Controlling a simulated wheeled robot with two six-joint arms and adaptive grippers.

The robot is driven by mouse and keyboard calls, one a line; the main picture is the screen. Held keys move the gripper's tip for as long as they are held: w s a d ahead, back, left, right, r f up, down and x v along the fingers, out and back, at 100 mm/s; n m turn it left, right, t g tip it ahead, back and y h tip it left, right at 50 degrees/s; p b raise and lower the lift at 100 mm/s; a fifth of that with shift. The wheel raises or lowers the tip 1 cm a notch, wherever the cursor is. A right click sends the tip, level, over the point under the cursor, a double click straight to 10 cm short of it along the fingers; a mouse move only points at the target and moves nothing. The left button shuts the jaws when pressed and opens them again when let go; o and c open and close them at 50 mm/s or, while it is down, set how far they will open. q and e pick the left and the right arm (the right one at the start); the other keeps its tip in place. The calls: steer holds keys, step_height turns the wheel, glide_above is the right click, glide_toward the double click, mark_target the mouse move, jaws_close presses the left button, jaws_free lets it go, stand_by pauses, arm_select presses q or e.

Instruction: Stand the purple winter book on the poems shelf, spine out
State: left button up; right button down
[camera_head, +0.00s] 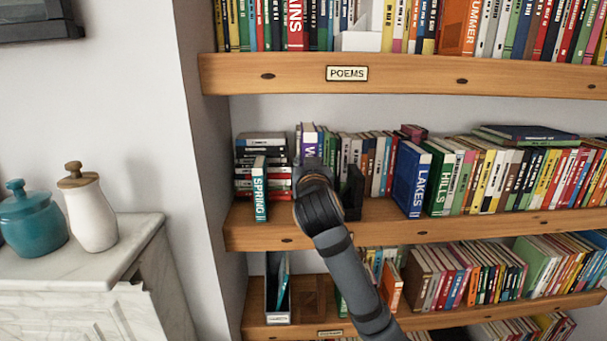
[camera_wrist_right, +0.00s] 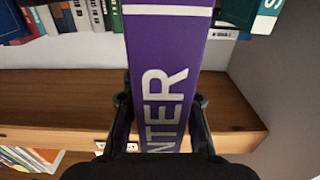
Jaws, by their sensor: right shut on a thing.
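The purple winter book (camera_head: 308,142) is upright in front of the middle shelf, its upper part showing above my right gripper (camera_head: 314,174). My wrist hides most of it in the head view. In the right wrist view, the purple spine (camera_wrist_right: 168,50) with the letters NTER faces the camera, between the two fingers of my right gripper (camera_wrist_right: 160,125), which is shut on it. The poems shelf (camera_head: 420,75) is the upper board, with the POEMS label (camera_head: 347,73) on its front edge. My left gripper is not in view.
On the poems shelf, a white block (camera_head: 358,41) stands in a gap between rows of books. The teal Spring book (camera_head: 260,190) stands left of my gripper, by a stack. A dark upright plate (camera_head: 354,192) is just right. The side wall (camera_head: 200,120) bounds the shelves left.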

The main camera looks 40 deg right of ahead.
steer(key=shift+s+a+r, duration=0.25)
steer(key=shift+s+r, duration=0.1)
steer(key=shift+s, duration=0.2)
